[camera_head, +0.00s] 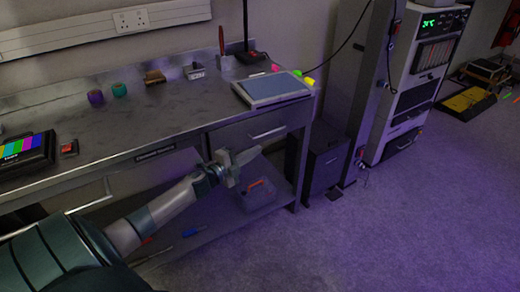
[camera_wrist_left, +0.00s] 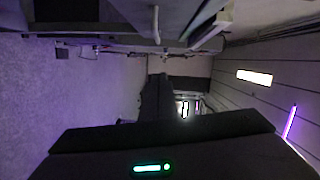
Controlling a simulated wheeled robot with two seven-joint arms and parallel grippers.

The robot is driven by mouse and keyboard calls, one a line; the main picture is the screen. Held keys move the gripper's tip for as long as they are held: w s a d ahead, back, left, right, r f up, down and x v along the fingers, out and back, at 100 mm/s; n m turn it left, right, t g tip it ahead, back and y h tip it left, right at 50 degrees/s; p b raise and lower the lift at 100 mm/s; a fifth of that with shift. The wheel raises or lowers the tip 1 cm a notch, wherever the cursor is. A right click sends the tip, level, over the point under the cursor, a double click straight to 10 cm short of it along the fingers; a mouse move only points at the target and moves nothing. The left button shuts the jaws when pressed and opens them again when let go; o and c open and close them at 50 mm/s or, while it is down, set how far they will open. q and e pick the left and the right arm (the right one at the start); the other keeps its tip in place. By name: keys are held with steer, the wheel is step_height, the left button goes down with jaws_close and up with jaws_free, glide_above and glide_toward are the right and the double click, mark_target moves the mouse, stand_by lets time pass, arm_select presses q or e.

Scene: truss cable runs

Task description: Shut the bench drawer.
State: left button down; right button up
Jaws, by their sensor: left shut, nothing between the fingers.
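The steel bench (camera_head: 150,110) runs along the wall in the head view. A grey drawer front (camera_head: 232,136) with a pale bar handle (camera_head: 268,132) is under its right end. How far this drawer stands out is hard to tell. A second bar handle (camera_head: 90,199) shows under the left part, partly behind my arm. My left gripper (camera_head: 243,158) is shut and empty, just below and in front of the right drawer. In the left wrist view, turned sideways, a bar handle (camera_wrist_left: 156,25) shows at the top. My right gripper is not in view.
A grey-blue pad (camera_head: 272,88) lies on the bench's right end. Below is a lower shelf (camera_head: 195,243) with a clear bin (camera_head: 260,195). A dark cabinet (camera_head: 325,170) and an equipment rack (camera_head: 420,75) stand right of the bench. The floor (camera_head: 400,230) in front is clear.

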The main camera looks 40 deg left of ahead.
arm_select(q)
steer(key=shift+s+r, duration=0.1)
steer(key=shift+s, duration=0.6)
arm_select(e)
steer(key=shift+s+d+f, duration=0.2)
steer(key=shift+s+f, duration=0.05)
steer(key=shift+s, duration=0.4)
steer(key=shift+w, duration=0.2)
arm_select(q)
steer(key=s+d+f+n+g+y, duration=0.1)
steer(key=s+d+f+n+g, duration=0.25)
steer(key=f, duration=0.65)
steer(key=s+d+f+n+y, duration=0.1)
steer(key=s+d+f+n, duration=0.25)
steer(key=s+f, duration=0.45)
steer(key=s+d+f+n+g+y, duration=0.1)
steer(key=s+d+f+n+g, duration=0.2)
steer(key=f, duration=0.9)
steer(key=s+d+f+n+g+h, duration=0.1)
steer(key=s+d+f+n+g, duration=0.1)
steer(key=s+d+f, duration=0.6)
steer(key=s+d+f+n+g+h, duration=0.1)
steer(key=s+d+f+n+g, duration=0.2)
steer(key=s+d+f, duration=0.6)
steer(key=s+d, duration=0.5)
steer(key=s, duration=0.1)
steer(key=shift+d+f, duration=0.2)
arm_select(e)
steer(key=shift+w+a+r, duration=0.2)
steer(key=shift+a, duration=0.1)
